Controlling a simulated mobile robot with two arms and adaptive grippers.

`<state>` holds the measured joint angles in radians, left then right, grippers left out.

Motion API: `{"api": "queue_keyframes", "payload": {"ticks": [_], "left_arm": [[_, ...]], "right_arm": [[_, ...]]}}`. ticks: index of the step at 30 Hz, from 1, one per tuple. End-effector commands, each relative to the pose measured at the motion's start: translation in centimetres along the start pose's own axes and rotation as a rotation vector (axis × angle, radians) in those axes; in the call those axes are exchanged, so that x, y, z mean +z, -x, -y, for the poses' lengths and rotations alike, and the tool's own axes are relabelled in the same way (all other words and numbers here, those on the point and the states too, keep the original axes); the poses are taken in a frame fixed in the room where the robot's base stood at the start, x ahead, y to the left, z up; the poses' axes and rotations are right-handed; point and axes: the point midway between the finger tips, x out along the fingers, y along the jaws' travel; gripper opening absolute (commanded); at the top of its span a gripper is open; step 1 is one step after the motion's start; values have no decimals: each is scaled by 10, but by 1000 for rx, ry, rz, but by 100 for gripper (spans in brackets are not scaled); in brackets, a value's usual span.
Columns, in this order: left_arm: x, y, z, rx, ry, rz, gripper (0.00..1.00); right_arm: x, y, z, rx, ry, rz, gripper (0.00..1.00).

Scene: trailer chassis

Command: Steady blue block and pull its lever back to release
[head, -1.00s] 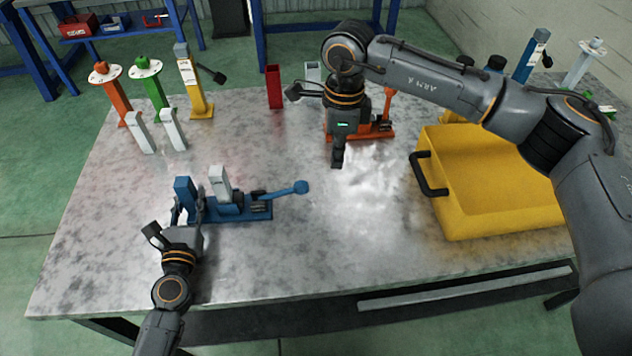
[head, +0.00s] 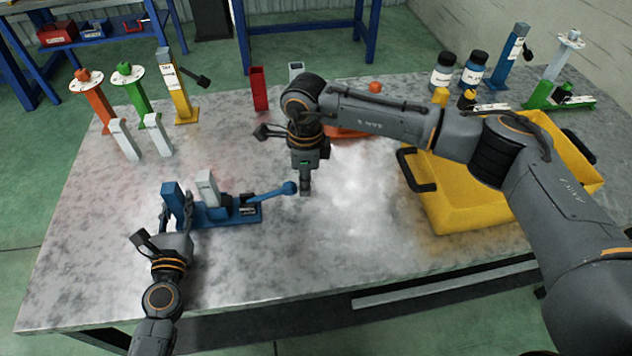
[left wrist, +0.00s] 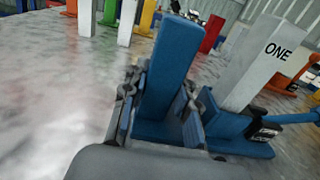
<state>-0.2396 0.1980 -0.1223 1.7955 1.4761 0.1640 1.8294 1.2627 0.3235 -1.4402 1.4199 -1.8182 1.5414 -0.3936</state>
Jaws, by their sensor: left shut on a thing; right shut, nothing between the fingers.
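The blue block (head: 174,204) stands upright at the left end of the blue clamp base (head: 232,214) on the table. My left gripper (head: 176,222) is shut on the blue block; in the left wrist view the block (left wrist: 172,68) rises between its fingers. The blue lever (head: 268,194) reaches out to the right from the base and ends in a round knob (head: 289,188). A white block (head: 207,189), marked ONE in the left wrist view (left wrist: 266,62), stands in the base. My right gripper (head: 306,188) is shut and empty, pointing down just right of the knob; contact is unclear.
A yellow bin (head: 470,212) with a black handle stands at the right. Two white blocks (head: 125,139) and orange, green and yellow posts stand at the back left. A red post (head: 258,88) is at the back. An orange fixture (head: 350,132) is partly hidden behind my right arm.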

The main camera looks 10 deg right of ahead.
Motion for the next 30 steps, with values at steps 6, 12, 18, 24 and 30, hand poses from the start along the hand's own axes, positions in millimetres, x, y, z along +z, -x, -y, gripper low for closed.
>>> {"api": "queue_keyframes", "payload": {"ticks": [6, 12, 18, 24, 30], "left_arm": [[0, 0, -1, 2, 1, 0, 0], [0, 0, -1, 2, 1, 0, 0], [0, 0, -1, 2, 1, -1, 0], [0, 0, -1, 1, 1, -1, 0], [0, 0, 0, 1, 1, -1, 0]], "right_arm": [[2, 1, 0, 1, -1, -1, 0], [2, 1, 0, 0, -1, 0, 0], [4, 5, 0, 1, -1, 0, 0], [6, 9, -1, 1, -1, 1, 0], [9, 14, -1, 0, -1, 2, 0]]}}
